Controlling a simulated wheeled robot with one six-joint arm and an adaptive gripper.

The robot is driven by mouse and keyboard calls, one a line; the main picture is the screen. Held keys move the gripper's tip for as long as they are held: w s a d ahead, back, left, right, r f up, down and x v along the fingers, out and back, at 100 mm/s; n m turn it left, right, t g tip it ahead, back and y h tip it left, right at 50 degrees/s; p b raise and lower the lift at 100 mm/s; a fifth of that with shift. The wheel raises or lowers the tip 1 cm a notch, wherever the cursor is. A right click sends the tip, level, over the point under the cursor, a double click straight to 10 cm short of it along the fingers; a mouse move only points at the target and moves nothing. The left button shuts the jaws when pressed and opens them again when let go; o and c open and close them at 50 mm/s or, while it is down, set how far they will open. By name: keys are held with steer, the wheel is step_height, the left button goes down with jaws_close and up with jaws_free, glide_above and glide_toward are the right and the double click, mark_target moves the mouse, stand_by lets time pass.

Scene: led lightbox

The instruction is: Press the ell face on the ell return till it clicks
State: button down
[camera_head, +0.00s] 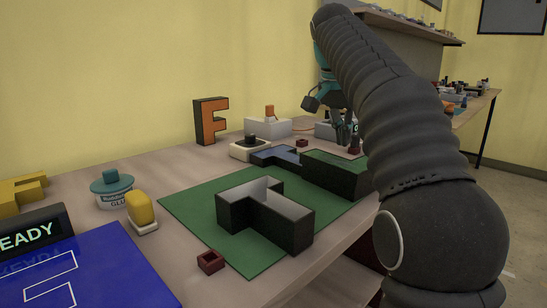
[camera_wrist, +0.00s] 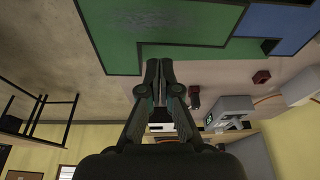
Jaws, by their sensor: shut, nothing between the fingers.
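An open, dark-walled letter shell with a pale inside (camera_head: 290,222) stands upright on the green mat (camera_head: 190,212); it looks like the ell return. A dark-sided piece with a green top (camera_head: 340,170) stands behind it to the right. A blue angled piece with a dark rim (camera_head: 272,154) lies beyond. I cannot tell for certain which of these two is the ell face. My gripper (camera_head: 352,146) is shut and empty beyond the green-topped piece, partly hidden by my arm. In the wrist view, my shut fingers (camera_wrist: 158,66) are in front of a dark-edged green surface (camera_wrist: 165,25).
Small dark-red blocks (camera_head: 210,262) lie around the mat. A glue pot (camera_head: 111,188), a yellow-topped item (camera_head: 140,208) and a blue board (camera_head: 85,272) are at left.

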mark_target(341, 158)
steer(key=shift+r, duration=2)
